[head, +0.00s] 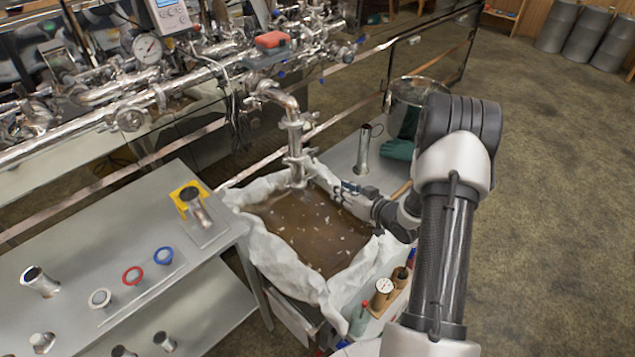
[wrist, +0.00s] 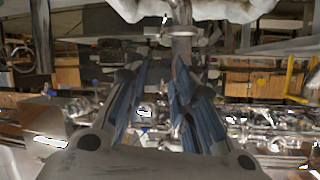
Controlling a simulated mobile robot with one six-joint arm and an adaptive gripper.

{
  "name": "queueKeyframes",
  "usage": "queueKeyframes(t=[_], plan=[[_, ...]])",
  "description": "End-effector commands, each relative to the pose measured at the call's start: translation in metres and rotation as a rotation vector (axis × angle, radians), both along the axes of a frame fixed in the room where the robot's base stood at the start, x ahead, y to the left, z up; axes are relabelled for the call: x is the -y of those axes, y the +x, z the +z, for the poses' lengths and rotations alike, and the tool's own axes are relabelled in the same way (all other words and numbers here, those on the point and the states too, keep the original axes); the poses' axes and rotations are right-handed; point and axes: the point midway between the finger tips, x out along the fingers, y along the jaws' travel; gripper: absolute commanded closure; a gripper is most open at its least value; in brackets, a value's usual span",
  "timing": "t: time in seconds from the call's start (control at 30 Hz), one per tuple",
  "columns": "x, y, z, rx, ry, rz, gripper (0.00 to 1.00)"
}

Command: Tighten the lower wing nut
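A vertical steel pipe (head: 296,150) comes down from the evaporator over the lined tank, with an upper clamp (head: 292,122) and a lower clamp (head: 298,160) around it. The lower wing nut is too small to make out. My gripper (head: 347,186) is right of and a little below the lower clamp in the head view, over the tank and apart from the pipe. In the wrist view my gripper (wrist: 163,62) has its two blue-padded fingers apart with nothing between them. The pipe (wrist: 182,45) shows just beyond the fingertips, slightly right.
The tank (head: 312,225) holds brown liquid with pale flecks inside a white crumpled liner (head: 262,238). A steel table (head: 70,250) with pipe pieces and rings stands left.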

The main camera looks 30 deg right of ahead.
Motion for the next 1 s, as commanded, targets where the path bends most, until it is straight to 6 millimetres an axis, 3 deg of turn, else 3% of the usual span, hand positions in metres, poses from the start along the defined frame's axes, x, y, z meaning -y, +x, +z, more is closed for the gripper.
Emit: queueKeyframes(t=[0.3,0.5,0.7,1.0], plan=[[-0.014,0.065,-0.03,0.0,-0.003,0.004,0.76],[-0.019,0.098,-0.043,0.0,-0.002,0.002,0.76],[-0.022,0.115,-0.049,-0.002,-0.001,0.001,0.76],[-0.022,0.119,-0.049,-0.001,-0.001,0.0,0.76]])
